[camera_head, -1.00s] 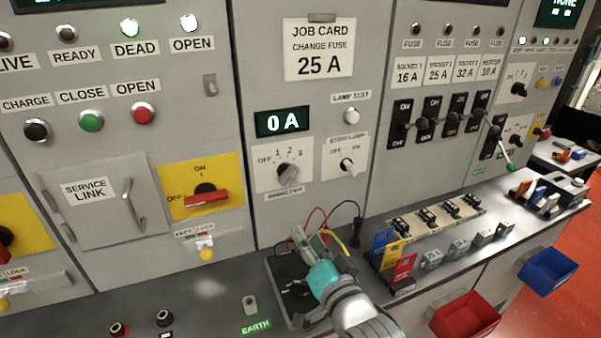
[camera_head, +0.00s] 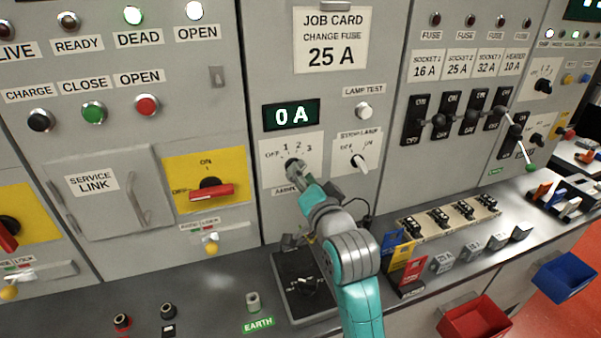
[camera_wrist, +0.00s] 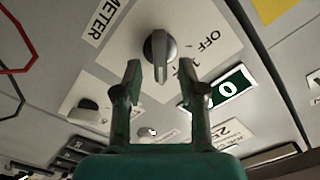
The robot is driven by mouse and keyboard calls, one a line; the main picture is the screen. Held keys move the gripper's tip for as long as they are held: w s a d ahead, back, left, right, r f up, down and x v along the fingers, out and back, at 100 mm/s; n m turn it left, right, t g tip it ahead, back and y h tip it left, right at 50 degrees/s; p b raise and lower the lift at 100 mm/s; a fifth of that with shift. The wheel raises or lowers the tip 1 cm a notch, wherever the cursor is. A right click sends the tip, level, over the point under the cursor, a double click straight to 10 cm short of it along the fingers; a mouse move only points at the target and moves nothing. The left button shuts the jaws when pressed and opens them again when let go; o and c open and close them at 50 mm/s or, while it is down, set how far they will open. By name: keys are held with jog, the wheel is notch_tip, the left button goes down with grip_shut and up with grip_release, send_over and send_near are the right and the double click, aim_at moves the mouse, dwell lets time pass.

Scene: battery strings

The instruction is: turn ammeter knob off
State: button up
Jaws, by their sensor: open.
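The ammeter knob (camera_wrist: 158,52) is a grey rotary knob on a white plate marked OFF, 1, 2, 3. In the wrist view it is ahead of my gripper (camera_wrist: 158,84), whose open fingers stand to either side of the knob's lower end. I cannot tell whether they touch it. The OFF mark is to the knob's right there; its bar points down the picture, away from OFF. The ammeter display (camera_head: 291,115) above reads 0 A.
The room lamp knob (camera_head: 358,161) and lamp test button (camera_head: 364,111) are right of the ammeter plate. A yellow plate with a red handle (camera_head: 211,192) is to the left. Fuse holders, coloured cards (camera_head: 404,262) and a black tray (camera_head: 290,292) occupy the bench below.

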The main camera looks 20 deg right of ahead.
jog(key=shift+w, duration=0.95)
grip_shut()
